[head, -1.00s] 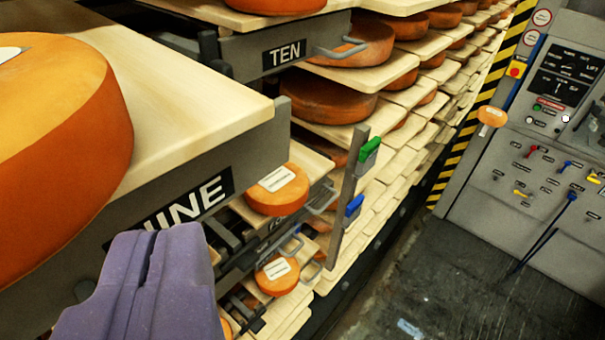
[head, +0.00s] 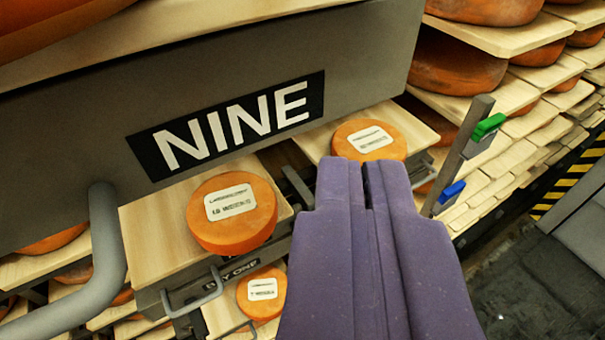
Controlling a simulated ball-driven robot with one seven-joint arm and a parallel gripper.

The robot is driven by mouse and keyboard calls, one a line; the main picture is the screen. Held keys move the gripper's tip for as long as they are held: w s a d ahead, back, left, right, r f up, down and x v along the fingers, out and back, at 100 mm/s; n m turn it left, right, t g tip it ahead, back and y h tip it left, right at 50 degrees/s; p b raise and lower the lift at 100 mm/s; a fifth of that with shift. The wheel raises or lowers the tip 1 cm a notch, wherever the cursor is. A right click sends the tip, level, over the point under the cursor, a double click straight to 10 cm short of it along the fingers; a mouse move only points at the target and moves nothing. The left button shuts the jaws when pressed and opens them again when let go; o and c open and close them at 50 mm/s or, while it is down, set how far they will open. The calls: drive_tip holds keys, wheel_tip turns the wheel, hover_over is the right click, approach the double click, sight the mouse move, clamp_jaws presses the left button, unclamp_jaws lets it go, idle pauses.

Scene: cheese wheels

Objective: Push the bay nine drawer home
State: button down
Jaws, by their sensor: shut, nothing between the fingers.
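The bay nine drawer shows its grey front (head: 370,75) across the upper part of the view, with a black plate (head: 230,125) reading NINE. It sticks out above the lower drawers. Its grey bar handle (head: 105,255) is at the lower left. A large orange cheese wheel (head: 50,20) shows at the top left corner, partly cut off. My purple gripper (head: 365,170) is shut and empty. Its tips appear below and to the right of the NINE plate, in front of the lower shelves. I cannot tell whether they touch anything.
Lower drawers carry labelled cheeses (head: 232,213); one lower handle (head: 190,292) juts out. A grey post (head: 462,150) with green and blue tags stands at the right. Dark open floor (head: 535,285) lies at the lower right.

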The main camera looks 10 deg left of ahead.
drive_tip(key=s+d+r+m+g+y+p, duration=0.2)
drive_tip(key=d+r+m+g+y+p, duration=0.5)
drive_tip(key=p, duration=1.9)
drive_tip(key=w+a+f+m+h+p, duration=0.1)
drive_tip(key=w+a+f+m, duration=0.2)
drive_tip(key=w+a+f, duration=0.6)
drive_tip(key=shift+w+f+m+g, duration=0.15)
drive_tip(key=shift+f+m+g, duration=0.25)
drive_tip(key=shift+f, duration=0.05)
